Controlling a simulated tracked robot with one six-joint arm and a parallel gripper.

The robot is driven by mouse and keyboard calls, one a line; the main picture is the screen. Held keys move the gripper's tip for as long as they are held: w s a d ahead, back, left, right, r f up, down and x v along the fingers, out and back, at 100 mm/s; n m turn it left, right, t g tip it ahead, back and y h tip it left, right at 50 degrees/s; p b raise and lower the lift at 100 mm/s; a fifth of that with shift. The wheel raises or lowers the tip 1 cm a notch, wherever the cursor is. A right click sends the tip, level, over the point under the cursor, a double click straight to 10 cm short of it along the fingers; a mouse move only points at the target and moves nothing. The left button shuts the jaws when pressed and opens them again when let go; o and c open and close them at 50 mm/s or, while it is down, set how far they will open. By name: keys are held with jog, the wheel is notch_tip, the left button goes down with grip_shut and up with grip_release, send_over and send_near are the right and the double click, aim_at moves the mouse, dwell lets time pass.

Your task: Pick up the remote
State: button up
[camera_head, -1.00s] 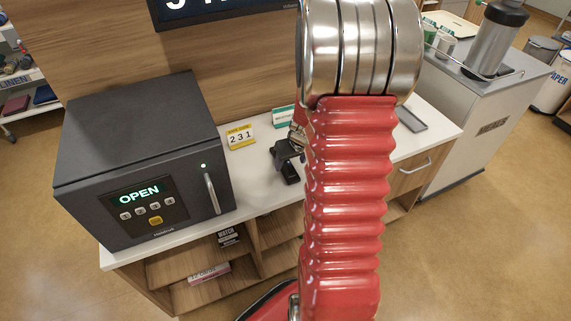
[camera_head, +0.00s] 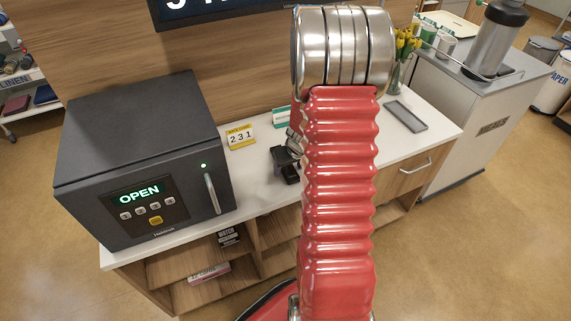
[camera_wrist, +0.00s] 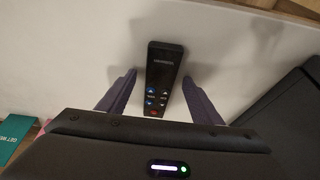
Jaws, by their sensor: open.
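The remote (camera_wrist: 163,75) is a slim black handset with blue and red buttons, lying on the white counter top in the wrist view. My gripper (camera_wrist: 159,80) is open, with one purple-grey finger on each side of the remote. The fingers look apart from it; their height above the counter is hard to tell. In the head view the dark end of my gripper (camera_head: 286,165) shows over the counter, left of my red arm. I cannot make out the remote there.
A dark safe (camera_head: 140,160) reading OPEN stands left on the counter (camera_head: 250,180). A yellow 231 card (camera_head: 240,136) and a green card (camera_head: 282,117) stand behind my gripper. Right of my arm are a grey tray (camera_head: 405,116) and a vase of yellow flowers (camera_head: 402,50).

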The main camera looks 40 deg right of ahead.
aim_at(289, 170)
jog(key=shift+c, duration=0.3)
jog(key=c, duration=1.2)
jog(key=shift+o, duration=0.2)
jog(key=shift+r, duration=0.1)
notch_tip(289, 170, up, 10)
dwell(0.6)
jog(key=w+a+n+y, duration=0.1)
jog(key=w+a+n, duration=0.1)
jog(key=a, duration=0.4)
jog(key=shift+w+f+n, duration=0.3)
jog(key=shift+f+n, duration=0.1)
jog(key=shift+n, duration=0.1)
